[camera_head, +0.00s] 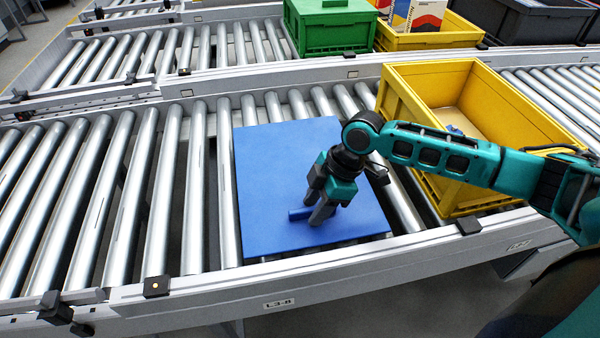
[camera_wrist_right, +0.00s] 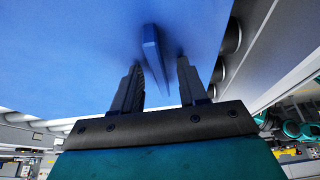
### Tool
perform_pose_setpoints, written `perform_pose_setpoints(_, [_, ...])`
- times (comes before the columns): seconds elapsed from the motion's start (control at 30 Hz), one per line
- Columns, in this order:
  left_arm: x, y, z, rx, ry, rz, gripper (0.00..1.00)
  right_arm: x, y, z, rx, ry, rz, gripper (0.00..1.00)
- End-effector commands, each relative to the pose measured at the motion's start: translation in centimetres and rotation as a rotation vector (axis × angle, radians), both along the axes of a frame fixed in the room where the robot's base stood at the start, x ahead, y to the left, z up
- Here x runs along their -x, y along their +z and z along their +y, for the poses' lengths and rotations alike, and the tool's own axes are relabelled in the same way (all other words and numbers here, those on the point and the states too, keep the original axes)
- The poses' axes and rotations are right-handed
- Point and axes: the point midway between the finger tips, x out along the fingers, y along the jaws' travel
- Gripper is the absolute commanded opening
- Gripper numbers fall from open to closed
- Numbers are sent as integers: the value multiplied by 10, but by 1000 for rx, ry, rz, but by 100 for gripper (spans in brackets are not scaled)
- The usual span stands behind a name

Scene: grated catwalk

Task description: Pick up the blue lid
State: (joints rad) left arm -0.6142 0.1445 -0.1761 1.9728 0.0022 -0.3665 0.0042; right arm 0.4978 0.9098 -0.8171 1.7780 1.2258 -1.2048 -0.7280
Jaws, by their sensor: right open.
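The blue lid (camera_head: 270,170) is a flat square panel lying on the rollers of the near conveyor. A small raised blue handle (camera_head: 299,213) stands up from its surface. My right gripper (camera_head: 318,214) points down over the lid at the handle, with its fingers open. In the right wrist view the lid (camera_wrist_right: 60,55) fills the upper picture, and the handle (camera_wrist_right: 152,50) lies between the two open fingers of the gripper (camera_wrist_right: 160,80). I cannot tell whether the fingertips touch the lid. My left gripper is not in view.
A yellow crate (camera_head: 408,107) stands right of the lid on the conveyor, below my right arm. A green crate (camera_head: 330,30) and another yellow crate (camera_head: 430,40) stand on the far conveyor. Bare rollers (camera_head: 160,190) lie left of the lid. A metal rail (camera_head: 300,268) runs along the near edge.

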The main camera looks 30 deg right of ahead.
Motion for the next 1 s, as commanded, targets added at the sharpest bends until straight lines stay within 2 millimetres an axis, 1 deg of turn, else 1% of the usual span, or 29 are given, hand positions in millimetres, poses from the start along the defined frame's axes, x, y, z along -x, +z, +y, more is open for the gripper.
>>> perform_pose_setpoints(0.07, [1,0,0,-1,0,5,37,0,-1,0,0,0,1,42])
perform_pose_setpoints(0.5, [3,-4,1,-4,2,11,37,0,-1,0,1,0,1,0])
perform_pose_setpoints(1.0, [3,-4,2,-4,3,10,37,1,-2,0,2,0,4,0])
